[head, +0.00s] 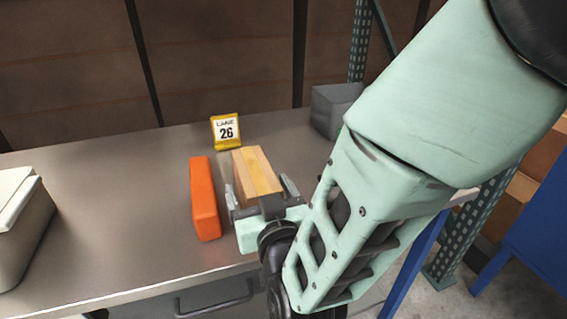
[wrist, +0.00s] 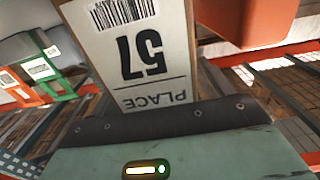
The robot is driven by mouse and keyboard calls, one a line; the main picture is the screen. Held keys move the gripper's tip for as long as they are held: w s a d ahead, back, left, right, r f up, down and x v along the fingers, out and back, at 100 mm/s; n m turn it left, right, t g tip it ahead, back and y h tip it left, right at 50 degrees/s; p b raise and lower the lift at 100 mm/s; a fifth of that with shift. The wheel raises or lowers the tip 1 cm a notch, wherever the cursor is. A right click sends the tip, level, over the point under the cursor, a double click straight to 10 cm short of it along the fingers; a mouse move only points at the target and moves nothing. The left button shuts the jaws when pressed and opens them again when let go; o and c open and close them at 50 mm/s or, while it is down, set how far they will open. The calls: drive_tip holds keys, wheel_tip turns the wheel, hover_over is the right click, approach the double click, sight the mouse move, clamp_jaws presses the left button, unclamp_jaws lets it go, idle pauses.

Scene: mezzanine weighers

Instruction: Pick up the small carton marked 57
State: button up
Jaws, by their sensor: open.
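The small carton (head: 257,168) is tan with a lighter tape strip and lies on the grey table in the head view. In the wrist view the carton (wrist: 140,50) shows a white label reading 57 upside down, with a barcode and the word PLACE. My gripper (head: 260,190) is open at the carton's near end, one finger along each side. I cannot tell whether either finger touches it. The carton's near end is hidden behind my gripper.
An orange block (head: 205,198) lies close to the left of the carton. A yellow stand marked LANE 26 (head: 226,131) is just behind. A grey bin (head: 333,108) stands at the back right, a pale lidded box (head: 22,225) at far left. The table (head: 120,200) is clear between that box and the block.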

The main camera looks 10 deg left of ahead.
drive_tip(key=shift+w+a, duration=0.2)
drive_tip(key=shift+w, duration=0.15)
drive_tip(key=shift+r, duration=0.1)
drive_tip(key=c, duration=1.4)
